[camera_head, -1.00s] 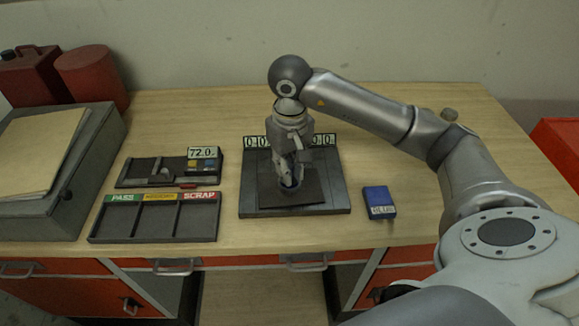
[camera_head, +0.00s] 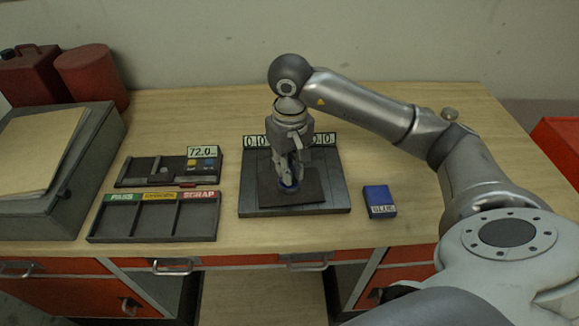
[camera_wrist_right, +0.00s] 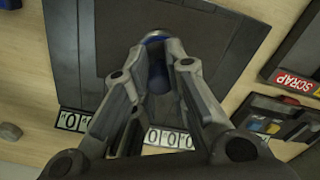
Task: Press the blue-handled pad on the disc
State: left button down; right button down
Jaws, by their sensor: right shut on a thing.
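My right gripper (camera_head: 289,183) points down over the dark plate in the middle of the bench and is shut on the blue-handled pad (camera_head: 289,188). In the right wrist view the fingers close around the blue handle (camera_wrist_right: 156,62), with a pale metal rim (camera_wrist_right: 157,36) showing past the fingertips. The pad's underside is hidden, so I cannot tell whether it touches the surface below. The dark square sheet (camera_head: 312,184) lies under it on the larger dark base plate (camera_head: 247,196). I cannot make out a separate disc. My left gripper is not in view.
A blue box (camera_head: 379,201) stands right of the plate. Left are a sorting tray (camera_head: 152,236) marked PASS and SCRAP, and a gauge block (camera_head: 168,170) reading 72.0. Number displays (camera_head: 254,141) stand behind the plate. Red containers (camera_head: 92,74) stand back left.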

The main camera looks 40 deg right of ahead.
jog(key=shift+s+f, duration=0.15)
jog(key=shift+f, duration=0.1)
dwell(1.1)
notch_tip(320, 180, up, 2)
jog(key=shift+r+p, duration=1.4)
jog(key=shift+r, duration=1.3)
